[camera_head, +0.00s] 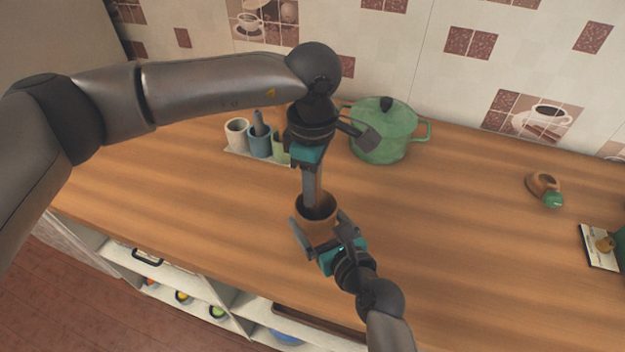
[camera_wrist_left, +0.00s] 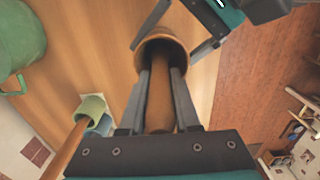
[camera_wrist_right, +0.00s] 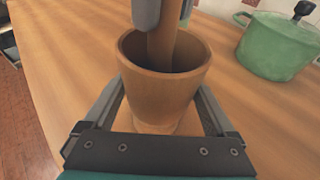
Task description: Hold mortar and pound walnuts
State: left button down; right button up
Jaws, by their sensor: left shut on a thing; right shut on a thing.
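The brown wooden mortar (camera_head: 317,222) stands on the counter in the middle of the head view. My right gripper (camera_head: 325,238) is shut around its sides, and the right wrist view shows the mortar (camera_wrist_right: 165,95) upright between the fingers. My left gripper (camera_head: 312,190) is above the mortar, pointing down, shut on a brown wooden pestle (camera_wrist_left: 160,95). The pestle's lower end is inside the mortar, as the right wrist view also shows the pestle (camera_wrist_right: 163,45) entering the opening. The mortar's bottom is dark and I cannot see any walnuts in it.
A green lidded pot (camera_head: 383,135) stands behind, right of my left gripper. Several small cups (camera_head: 237,134) stand on a holder to the left. A small brown item with a green end (camera_head: 545,188) and a card (camera_head: 598,247) lie far right. The counter between is clear.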

pick_arm(q)
jog(key=shift+f, duration=0.15)
notch_tip(320, 180, up, 2)
jog(key=shift+r, duration=0.1)
dwell(0.5)
jog(key=shift+s+d+r, duration=0.3)
jog(key=shift+s+d, duration=0.1)
jog(key=shift+s, duration=0.25)
jog(key=shift+f, duration=0.15)
